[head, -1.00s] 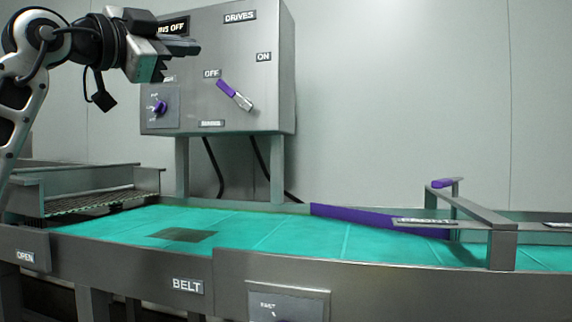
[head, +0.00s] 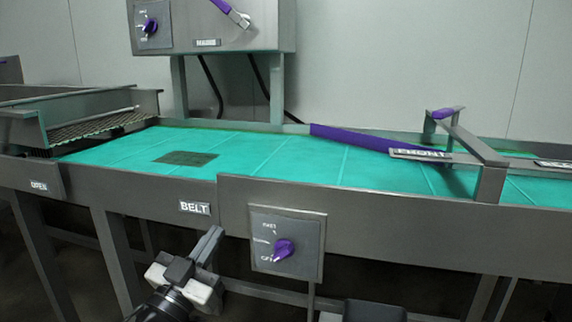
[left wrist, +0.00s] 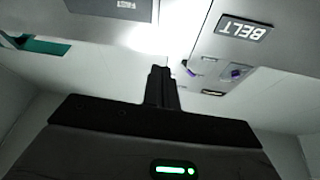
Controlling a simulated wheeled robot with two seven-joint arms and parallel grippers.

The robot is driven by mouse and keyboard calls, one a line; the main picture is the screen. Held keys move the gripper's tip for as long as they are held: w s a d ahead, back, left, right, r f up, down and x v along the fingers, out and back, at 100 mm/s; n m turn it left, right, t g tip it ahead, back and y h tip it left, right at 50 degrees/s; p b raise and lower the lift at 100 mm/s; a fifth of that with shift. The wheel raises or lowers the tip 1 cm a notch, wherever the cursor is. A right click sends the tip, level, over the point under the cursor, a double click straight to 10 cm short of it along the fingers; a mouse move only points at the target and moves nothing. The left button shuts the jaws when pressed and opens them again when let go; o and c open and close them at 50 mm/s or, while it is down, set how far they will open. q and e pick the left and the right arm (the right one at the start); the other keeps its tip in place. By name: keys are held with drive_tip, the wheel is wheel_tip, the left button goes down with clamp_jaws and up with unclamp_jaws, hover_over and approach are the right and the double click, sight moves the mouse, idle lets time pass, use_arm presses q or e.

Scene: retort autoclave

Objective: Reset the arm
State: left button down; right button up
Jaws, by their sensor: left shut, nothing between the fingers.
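My left gripper (head: 208,246) hangs low in front of the conveyor frame, below the BELT label and left of the speed knob panel. Its fingers are together with nothing between them. In the left wrist view the closed fingers (left wrist: 162,88) point away from the dark gripper body, apart from any surface. My right gripper's fingers do not show; a dark part at the bottom edge of the head view may belong to my right arm.
The teal belt (head: 250,151) runs behind a steel front rail. A purple speed knob (head: 283,250) sits on its panel close right of my left gripper. A FRONT-labelled gate (head: 480,150) stands at right, a mesh conveyor (head: 95,128) at left.

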use_arm(q)
drive_tip(key=s+f+n+g+y+p, duration=0.2)
drive_tip(key=s+f+g, duration=0.8)
drive_tip(key=s+f, duration=1.3)
drive_tip(key=a+f+n+y, duration=0.1)
drive_tip(key=n+y, duration=0.1)
drive_tip(key=y, duration=0.1)
drive_tip(key=shift+p, duration=0.3)
drive_tip(key=shift+s+f, duration=0.1)
drive_tip(key=shift+s, duration=0.05)
